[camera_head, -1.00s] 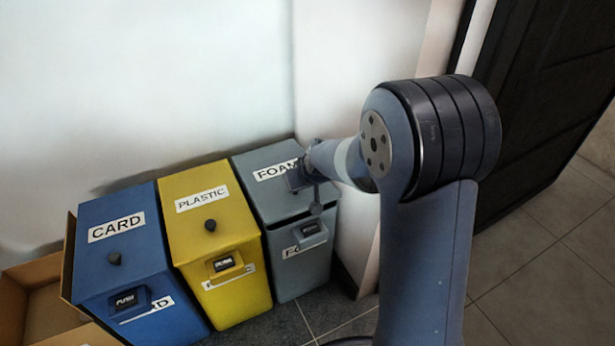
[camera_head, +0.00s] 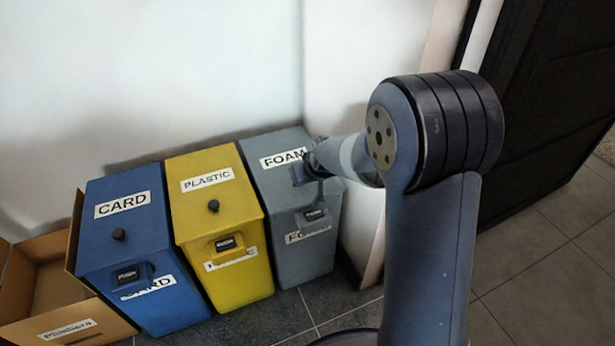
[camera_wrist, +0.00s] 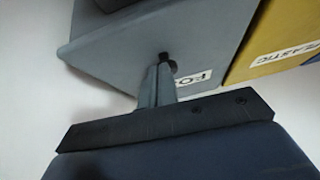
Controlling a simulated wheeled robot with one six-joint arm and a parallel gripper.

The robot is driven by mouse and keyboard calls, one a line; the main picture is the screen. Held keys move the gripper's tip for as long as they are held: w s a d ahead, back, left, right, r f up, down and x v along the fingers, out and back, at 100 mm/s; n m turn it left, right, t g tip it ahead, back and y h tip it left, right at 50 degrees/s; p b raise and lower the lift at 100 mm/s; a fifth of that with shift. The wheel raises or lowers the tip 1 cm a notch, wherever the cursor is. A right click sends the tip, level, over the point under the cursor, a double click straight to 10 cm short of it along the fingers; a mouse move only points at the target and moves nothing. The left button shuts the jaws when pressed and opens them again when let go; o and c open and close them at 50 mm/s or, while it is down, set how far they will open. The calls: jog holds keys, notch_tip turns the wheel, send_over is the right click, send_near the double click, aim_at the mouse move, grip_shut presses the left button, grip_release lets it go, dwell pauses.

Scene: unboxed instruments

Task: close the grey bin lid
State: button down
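The grey bin (camera_head: 290,258) stands at the right end of a row, its lid (camera_head: 262,178) labelled FOAM. The lid looks down on the bin, with no clear gap at the front. My gripper (camera_head: 312,190) is over the lid's right front part and hides some of it. In the wrist view the grey lid (camera_wrist: 120,45) fills the upper middle. My gripper's fingers (camera_wrist: 162,80) look together there, with their tips at the lid's dark knob (camera_wrist: 167,60). I cannot tell whether they touch it.
The yellow PLASTIC bin (camera_head: 240,281) stands close on the left of the grey one, then the blue CARD bin (camera_head: 180,315). An open cardboard box (camera_head: 100,325) is at far left. Walls stand behind and on the right. Tiled floor (camera_head: 540,270) is free at right.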

notch_tip(320, 180, up, 5)
jog(key=p, duration=0.3)
jog(key=shift+s+d+f+p, duration=0.1)
jog(key=shift+d+f+p, duration=0.1)
jog(key=shift+p, duration=0.15)
jog(key=s+d+r, duration=0.1)
jog(key=s+d, duration=0.2)
jog(key=s, duration=0.6)
jog(key=shift+d+r, duration=0.2)
jog(key=shift+d, duration=0.2)
jog(key=shift+w, duration=0.1)
jog(key=w+a, duration=0.1)
jog(key=w, duration=0.1)
jog(key=w+a+f, duration=0.1)
jog(key=w, duration=0.2)
jog(key=w+a+f, duration=0.1)
jog(key=w, duration=0.1)
jog(key=shift+w+a+b, duration=0.2)
jog(key=shift+w+b, duration=0.05)
jog(key=shift+b, duration=0.05)
jog(key=b+x, duration=0.2)
jog(key=x, duration=0.1)
jog(key=shift+s+f, duration=0.1)
jog(key=shift+f, duration=0.15)
jog(key=shift+f+b, duration=0.35)
jog(key=shift+f, duration=0.25)
jog(key=shift+d, duration=0.1)
